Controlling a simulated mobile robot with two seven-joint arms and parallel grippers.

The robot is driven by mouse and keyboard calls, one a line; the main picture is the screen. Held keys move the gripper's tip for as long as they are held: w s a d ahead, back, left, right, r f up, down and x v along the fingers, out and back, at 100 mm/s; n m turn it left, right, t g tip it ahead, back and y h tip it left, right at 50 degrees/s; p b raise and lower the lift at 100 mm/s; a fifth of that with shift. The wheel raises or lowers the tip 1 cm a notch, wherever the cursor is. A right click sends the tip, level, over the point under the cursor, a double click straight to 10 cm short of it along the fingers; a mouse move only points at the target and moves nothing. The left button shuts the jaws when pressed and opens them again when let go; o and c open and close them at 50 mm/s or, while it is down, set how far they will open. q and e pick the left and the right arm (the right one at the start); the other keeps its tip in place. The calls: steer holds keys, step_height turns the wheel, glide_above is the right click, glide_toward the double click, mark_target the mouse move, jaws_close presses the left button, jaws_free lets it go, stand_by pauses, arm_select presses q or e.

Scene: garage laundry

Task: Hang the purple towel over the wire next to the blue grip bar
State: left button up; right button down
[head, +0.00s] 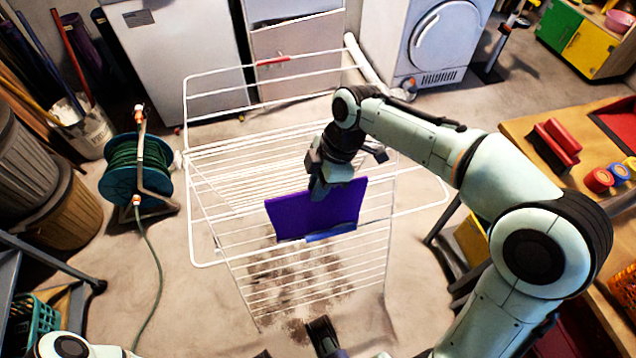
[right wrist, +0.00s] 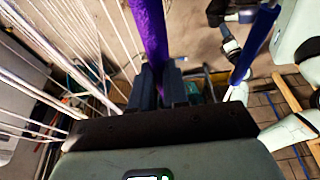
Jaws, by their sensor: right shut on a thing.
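The purple towel (head: 300,215) hangs as a flat sheet from my right gripper (head: 318,190), over the front wires of the white drying rack (head: 205,262). My right gripper is shut on its upper edge. In the right wrist view the purple towel (right wrist: 148,30) runs up from between the fingers (right wrist: 158,88). The blue grip bar (head: 331,233) shows at the towel's lower right edge; a blue bar (right wrist: 256,43) is also in the right wrist view, apart from the towel. I cannot tell whether the towel touches a wire. My left gripper (head: 323,337) is partly visible at the bottom edge; its opening is unclear.
A red grip (head: 272,62) sits on the rack's far wire. A hose reel (head: 138,168) stands left of the rack. A wooden bench (head: 520,125) with red blocks and coloured rolls is on the right. A white dryer (head: 432,42) is behind.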

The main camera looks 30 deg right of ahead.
steer(key=c, duration=1.1)
jaws_free()
steer(key=shift+o, duration=0.2)
steer(key=shift+r, duration=0.1)
arm_select(q)
steer(key=shift+s+d+r+g+p, duration=0.2)
steer(key=shift+s+r+p, duration=0.35)
steer(key=shift+r+p, duration=0.35)
steer(key=shift+s+d+r+g+p, duration=0.1)
steer(key=shift+s+r+g+p, duration=0.1)
steer(key=shift+s+r+p, duration=0.5)
arm_select(e)
steer(key=w+v, duration=0.1)
steer(key=v, duration=1.2)
steer(key=shift+s, duration=0.5)
arm_select(q)
steer(key=shift+w, duration=0.15)
arm_select(e)
steer(key=shift+d+r, duration=0.1)
